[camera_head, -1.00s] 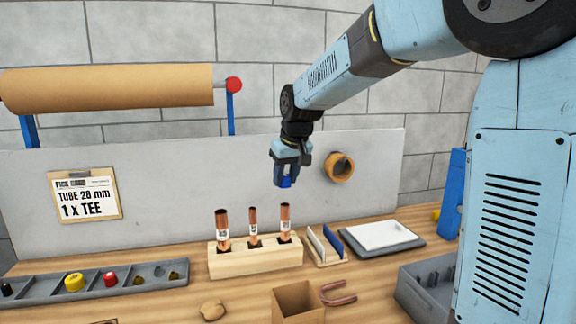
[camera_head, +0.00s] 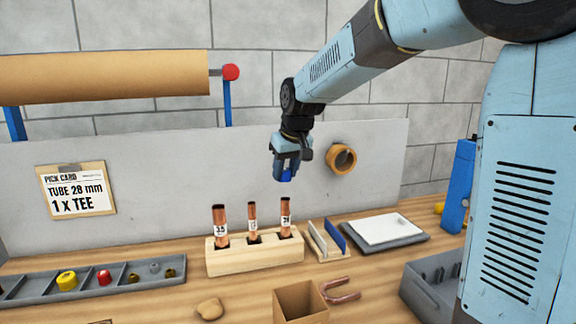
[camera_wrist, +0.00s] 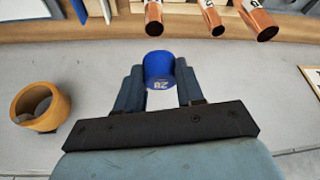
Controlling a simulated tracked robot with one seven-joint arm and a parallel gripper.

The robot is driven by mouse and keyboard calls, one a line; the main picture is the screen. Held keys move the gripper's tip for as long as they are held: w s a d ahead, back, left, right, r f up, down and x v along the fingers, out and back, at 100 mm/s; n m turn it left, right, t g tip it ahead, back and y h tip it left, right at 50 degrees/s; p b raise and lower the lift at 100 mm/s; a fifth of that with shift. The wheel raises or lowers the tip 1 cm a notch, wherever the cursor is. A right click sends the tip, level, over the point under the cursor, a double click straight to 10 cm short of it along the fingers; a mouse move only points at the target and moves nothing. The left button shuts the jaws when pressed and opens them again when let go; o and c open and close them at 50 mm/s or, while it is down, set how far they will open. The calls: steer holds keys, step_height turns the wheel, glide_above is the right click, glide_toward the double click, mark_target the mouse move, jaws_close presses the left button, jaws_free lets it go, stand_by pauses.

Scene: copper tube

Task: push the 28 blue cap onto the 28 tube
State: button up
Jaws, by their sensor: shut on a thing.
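My gripper (camera_head: 286,172) is shut on the blue cap (camera_wrist: 159,70), which shows the number 28 in the wrist view. The cap also shows in the head view (camera_head: 286,175), held in the air above the wooden block. Three copper tubes stand upright in the wooden block (camera_head: 256,259). The right one (camera_head: 286,217) has a label that looks like 28, the left one (camera_head: 220,226) a label that looks like 35; the middle label is too small to read. The cap is apart from the tubes, above the right one. In the wrist view the tube ends are at the top.
A parts tray (camera_head: 90,283) with yellow and red caps lies left. A small rack (camera_head: 328,243) and a grey pad with a white sheet (camera_head: 384,231) stand right of the block. A cardboard box (camera_head: 300,301) and bent copper tube (camera_head: 341,293) lie in front. A tape roll (camera_head: 341,158) hangs behind.

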mark_target(286, 199)
steer(key=shift+d+f, duration=0.1)
steer(key=shift+f, duration=2.1)
steer(key=shift+s+f, duration=0.1)
steer(key=shift+f, duration=1.7)
steer(key=o, duration=1.1)
steer(key=v, duration=1.3)
steer(key=shift+s+d+r, duration=0.1)
steer(key=shift+d+r, duration=0.05)
steer(key=shift+r, duration=0.15)
steer(key=s+d+f+m, duration=0.1)
steer(key=s+d, duration=0.4)
steer(key=s, duration=0.3)
steer(key=s+d+f+m+t+h, duration=0.1)
steer(key=s+d, duration=0.3)
steer(key=s, duration=0.4)
steer(key=s+d+f+m, duration=0.2)
steer(key=s+d, duration=0.3)
steer(key=s, duration=0.3)
steer(key=shift+s+d+f+m+h, duration=0.1)
steer(key=shift+d+f+m+h, duration=0.2)
steer(key=shift+f+m+h, duration=0.15)
